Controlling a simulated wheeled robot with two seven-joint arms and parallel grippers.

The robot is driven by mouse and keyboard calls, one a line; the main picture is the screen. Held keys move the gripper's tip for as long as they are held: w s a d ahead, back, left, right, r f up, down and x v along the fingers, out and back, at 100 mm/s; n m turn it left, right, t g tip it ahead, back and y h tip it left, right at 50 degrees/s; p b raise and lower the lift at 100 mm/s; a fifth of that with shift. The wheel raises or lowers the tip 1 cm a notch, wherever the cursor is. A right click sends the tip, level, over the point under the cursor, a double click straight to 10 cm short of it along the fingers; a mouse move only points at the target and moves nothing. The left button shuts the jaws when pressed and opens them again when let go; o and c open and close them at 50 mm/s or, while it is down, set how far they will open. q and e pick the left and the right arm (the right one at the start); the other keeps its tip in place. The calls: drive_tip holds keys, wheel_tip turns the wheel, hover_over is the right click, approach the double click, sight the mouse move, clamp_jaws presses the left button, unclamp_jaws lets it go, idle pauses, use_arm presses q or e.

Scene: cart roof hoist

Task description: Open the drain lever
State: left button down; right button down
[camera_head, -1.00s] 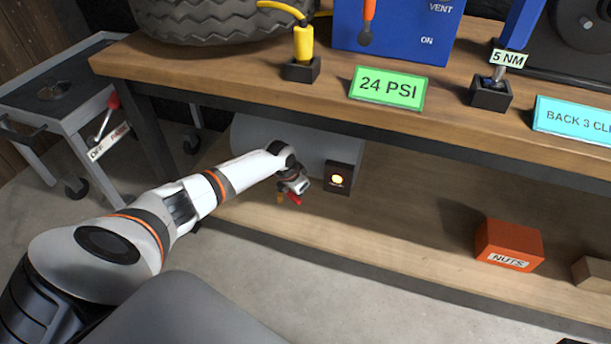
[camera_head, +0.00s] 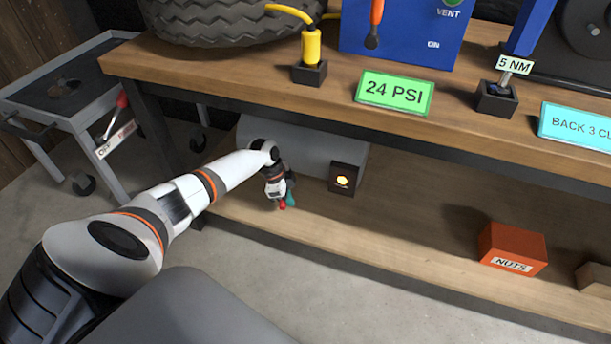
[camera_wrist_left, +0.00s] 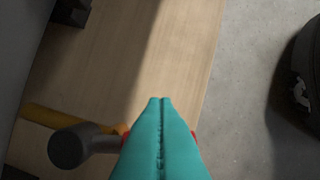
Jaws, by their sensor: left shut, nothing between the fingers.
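My left gripper (camera_head: 287,198) is shut and empty under the grey tank (camera_head: 325,147) on the lower shelf. Its teal fingers (camera_wrist_left: 160,112) point toward the shelf in the left wrist view. A small red piece, apparently the drain lever (camera_head: 282,205), shows right at the fingertips in the head view. In the left wrist view, red (camera_wrist_left: 122,130) shows beside the fingers, which hide most of it. A grey rounded fitting (camera_wrist_left: 72,146) and a yellow pipe (camera_wrist_left: 45,117) lie to the left of the fingers. I cannot tell whether the fingers touch the lever. My right gripper is out of view.
A black box with a lit lamp (camera_head: 342,181) is at the tank's right end. The workbench top (camera_head: 200,72) overhangs the shelf. An orange NUTS box (camera_head: 513,248) stands to the right. A cart (camera_head: 62,113) with another red lever (camera_head: 120,105) stands at left.

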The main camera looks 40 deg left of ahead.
use_arm(q)
drive_tip(key=shift+s+a, duration=0.15)
drive_tip(key=shift+s, duration=0.05)
idle(0.4)
drive_tip(key=shift+a+r, duration=0.1)
